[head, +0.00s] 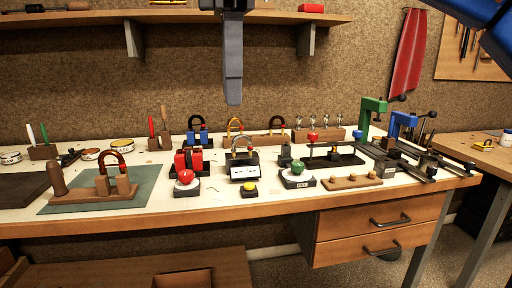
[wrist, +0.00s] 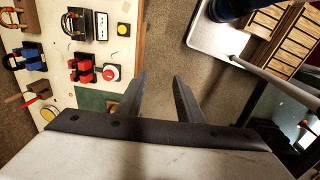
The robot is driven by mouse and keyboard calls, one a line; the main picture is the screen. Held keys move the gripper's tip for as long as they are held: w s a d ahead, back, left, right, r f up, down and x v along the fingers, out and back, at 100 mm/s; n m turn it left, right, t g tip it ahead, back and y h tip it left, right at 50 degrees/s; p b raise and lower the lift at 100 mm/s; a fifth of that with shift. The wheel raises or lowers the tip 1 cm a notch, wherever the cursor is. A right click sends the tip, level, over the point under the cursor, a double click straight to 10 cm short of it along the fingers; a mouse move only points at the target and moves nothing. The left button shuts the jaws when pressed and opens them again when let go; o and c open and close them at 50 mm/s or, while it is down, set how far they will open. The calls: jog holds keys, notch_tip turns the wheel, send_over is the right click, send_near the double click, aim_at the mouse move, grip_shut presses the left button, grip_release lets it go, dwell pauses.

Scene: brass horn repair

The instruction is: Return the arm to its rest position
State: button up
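My gripper (wrist: 160,98) shows in the wrist view with its two dark fingers apart and nothing between them. Only bare floor lies beyond the gap. In the head view my gripper (head: 233,98) hangs at the top centre, above the workbench (head: 250,208) and clear of everything on it. From that side the fingers overlap, so the gap is hidden there.
On the bench stand a red button (head: 186,177), a yellow button (head: 249,188), a green button (head: 297,168), horn crooks, and green (head: 372,106) and blue (head: 402,121) presses. A wall shelf (head: 180,17) runs behind my gripper. Drawers (head: 380,225) are below right.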

jog(key=w+d+f+m+t, duration=0.2)
jog(key=d+f+m, duration=0.8)
jog(key=d+f, duration=0.9)
jog(key=s+d+f+m, duration=0.3)
jog(key=d+f, duration=0.1)
jog(key=f, duration=0.4)
jog(key=s+d+f+m+t, duration=0.1)
jog(key=s+d+f+m, duration=0.1)
jog(key=d+f, duration=0.3)
jog(key=s+d+f+m, duration=0.3)
jog(key=d+f+m, duration=0.1)
jog(key=f, duration=0.7)
jog(key=shift+s+d+m+t, duration=0.3)
jog(key=shift+d+m+t, duration=0.1)
jog(key=shift+m, duration=0.1)
